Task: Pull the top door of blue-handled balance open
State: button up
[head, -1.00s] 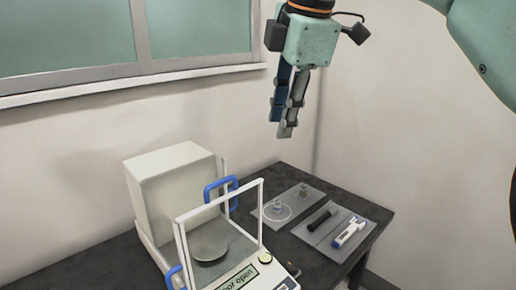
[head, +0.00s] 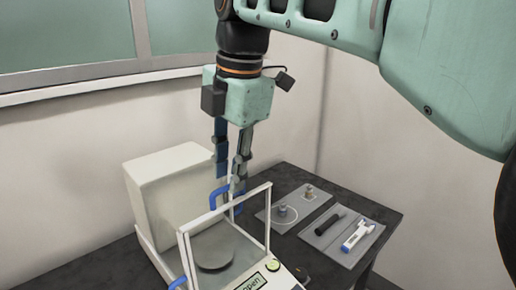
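The balance has a white rear housing (head: 165,190) and a clear glass chamber with a white frame (head: 268,225). A round grey pan (head: 215,250) sits inside. One blue handle (head: 212,197) is at the back of the chamber, near the housing. Another blue handle (head: 178,284) shows low at the left, cut by the picture edge. My gripper (head: 230,182) points down over the back of the chamber. Its two fingers stand apart, with their tips at the rear blue handle. I cannot tell whether they touch it. The grey finger partly covers the handle's right side.
The display (head: 252,284) shows "open". The wall and window are behind.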

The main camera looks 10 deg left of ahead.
jog(key=shift+a+f, duration=0.1)
jog(key=shift+f, duration=0.5)
jog(key=shift+c, duration=0.7)
grip_shut()
